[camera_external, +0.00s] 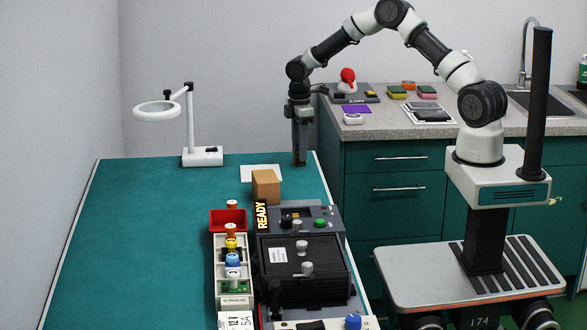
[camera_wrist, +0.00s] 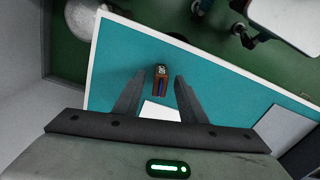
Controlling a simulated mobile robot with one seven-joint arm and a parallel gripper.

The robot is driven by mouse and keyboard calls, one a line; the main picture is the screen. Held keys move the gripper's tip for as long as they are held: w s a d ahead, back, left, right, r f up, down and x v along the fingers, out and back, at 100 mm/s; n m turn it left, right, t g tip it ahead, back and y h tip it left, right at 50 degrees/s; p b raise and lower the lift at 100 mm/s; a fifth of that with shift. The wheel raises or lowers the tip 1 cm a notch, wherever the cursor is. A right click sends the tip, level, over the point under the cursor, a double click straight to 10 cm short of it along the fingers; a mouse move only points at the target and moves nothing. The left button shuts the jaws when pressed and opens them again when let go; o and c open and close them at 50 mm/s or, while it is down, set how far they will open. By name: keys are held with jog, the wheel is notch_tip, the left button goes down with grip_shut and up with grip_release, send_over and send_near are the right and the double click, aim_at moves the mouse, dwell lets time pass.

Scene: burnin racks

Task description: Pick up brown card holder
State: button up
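A small brown card holder (camera_wrist: 160,82) sits on the teal table in the wrist view, with a pale marked end and a blue strip along it. My gripper (camera_wrist: 160,75) is open, its two dark fingers apart on either side of the holder in the picture. No contact shows, and I cannot tell the height gap. In the external view my gripper (camera_external: 300,162) points straight down near the far right corner of the table. The holder cannot be made out clearly there; the fingertips seem to cover it.
A white sheet (camera_external: 261,172) lies left of my gripper, with a cardboard box (camera_external: 266,187) in front of it. A black test device (camera_external: 302,270) and a row of coloured parts fill the near right. A magnifier lamp (camera_external: 202,156) stands at the back. The table's left side (camera_external: 140,235) is clear.

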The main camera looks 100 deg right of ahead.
notch_tip(320, 180, down, 2)
grip_shut()
dwell(0.3)
notch_tip(320, 180, up, 10)
jog(key=shift+r, duration=0.1)
dwell(0.4)
